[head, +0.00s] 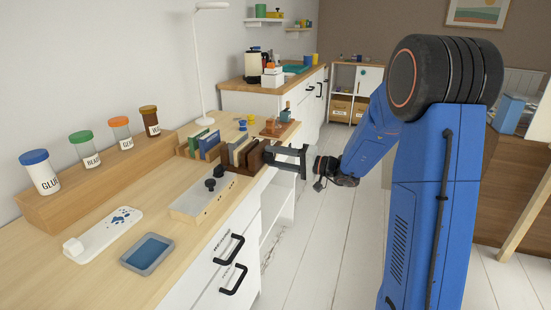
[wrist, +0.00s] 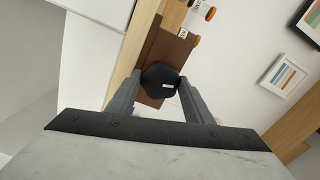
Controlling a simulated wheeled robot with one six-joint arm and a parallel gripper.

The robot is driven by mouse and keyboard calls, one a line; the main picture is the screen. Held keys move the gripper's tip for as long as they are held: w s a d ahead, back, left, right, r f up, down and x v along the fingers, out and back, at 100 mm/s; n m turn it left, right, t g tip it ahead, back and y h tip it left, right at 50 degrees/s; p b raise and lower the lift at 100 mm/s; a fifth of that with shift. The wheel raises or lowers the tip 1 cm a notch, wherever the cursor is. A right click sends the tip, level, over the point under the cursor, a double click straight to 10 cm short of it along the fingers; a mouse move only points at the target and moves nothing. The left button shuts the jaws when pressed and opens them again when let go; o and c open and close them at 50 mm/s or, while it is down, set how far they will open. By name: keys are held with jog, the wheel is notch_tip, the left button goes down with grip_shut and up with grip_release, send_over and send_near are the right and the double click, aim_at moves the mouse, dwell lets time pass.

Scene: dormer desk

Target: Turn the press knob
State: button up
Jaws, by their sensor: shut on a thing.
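The press knob (wrist: 160,80) is a black, many-sided knob with a small white mark, in the middle of the wrist view. My gripper (wrist: 159,77) has one finger on each side of it and is shut on it. A brown wooden board (wrist: 152,101) shows behind the knob. In the head view, my gripper (head: 271,153) reaches in from the right at the brown wooden press (head: 250,158) near the desk's front edge. The knob cannot be made out there.
Upright boards or books (head: 208,145) stand just left of the press. A pale box with black knobs (head: 203,196), a blue tray (head: 148,253) and a white board (head: 104,233) lie nearer. A lamp (head: 204,119) stands behind. The floor (head: 320,255) beside the desk is clear.

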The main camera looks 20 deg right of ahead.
jog(key=n, duration=0.4)
jog(key=shift+f+n, duration=0.1)
jog(key=shift+n, duration=0.2)
jog(key=n, duration=1)
jog(key=shift+s+n, duration=0.1)
jog(key=shift+n, duration=0.3)
jog(key=n, duration=0.4)
jog(key=shift+n, duration=0.4)
jog(key=o, duration=1)
jog(key=shift+o, duration=0.2)
jog(key=shift+d, duration=0.1)
